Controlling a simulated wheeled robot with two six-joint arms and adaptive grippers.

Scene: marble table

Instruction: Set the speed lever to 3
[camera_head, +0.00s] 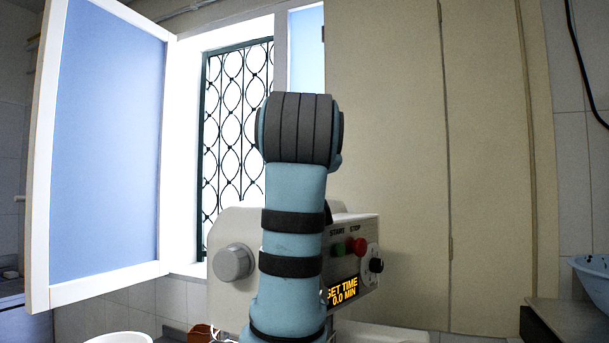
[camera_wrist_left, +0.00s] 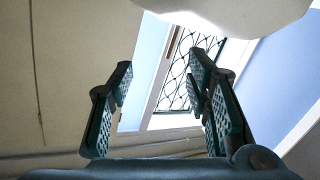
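A cream machine (camera_head: 235,228) stands behind my blue arm in the head view, partly hidden by it. It has a grey round knob (camera_head: 233,262) on its left side, a green START button (camera_head: 338,249), a red STOP button (camera_head: 357,246) and a small black knob (camera_head: 376,265). Its display (camera_head: 343,290) reads SET TIME 0.0 MIN. I cannot make out a speed lever or its setting. In the left wrist view my left gripper (camera_wrist_left: 161,62) is open, with nothing between its fingers. A pale rounded body (camera_wrist_left: 240,15) fills the top of that view. My right gripper is not in view.
A white bowl (camera_head: 118,338) and a brown container (camera_head: 199,333) sit at the bottom left. A blue bowl (camera_head: 592,275) stands at the right edge. An open window panel (camera_head: 105,150) and a barred window (camera_head: 238,125) are behind.

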